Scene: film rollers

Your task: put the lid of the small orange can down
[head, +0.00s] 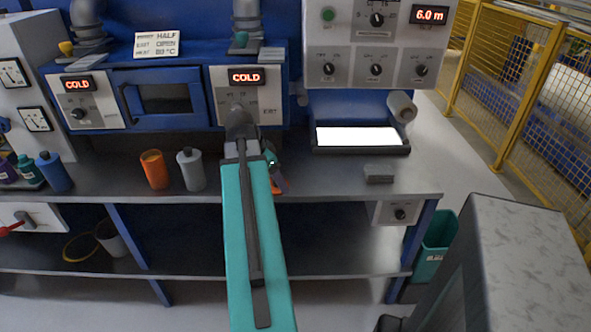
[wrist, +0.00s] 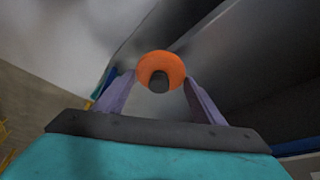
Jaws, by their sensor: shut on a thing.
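The small orange can (head: 154,172) stands upright on the grey bench, left of my arm in the head view. Its top looks open. In the wrist view, my gripper (wrist: 160,82) is shut on the round orange lid (wrist: 161,60), which has a dark knob in its middle, between the two purple fingers. In the head view my gripper (head: 273,170) is at the bench, right of the can and partly behind my arm. Only a small orange bit of the lid (head: 277,190) shows there. I cannot tell whether the lid touches the bench.
A grey bottle (head: 191,170) stands between the can and my arm. A blue bottle (head: 54,172) is farther left. A lit white panel (head: 356,137) and a small grey block (head: 379,174) are to the right. The bench top (head: 330,182) is clear between my gripper and the block.

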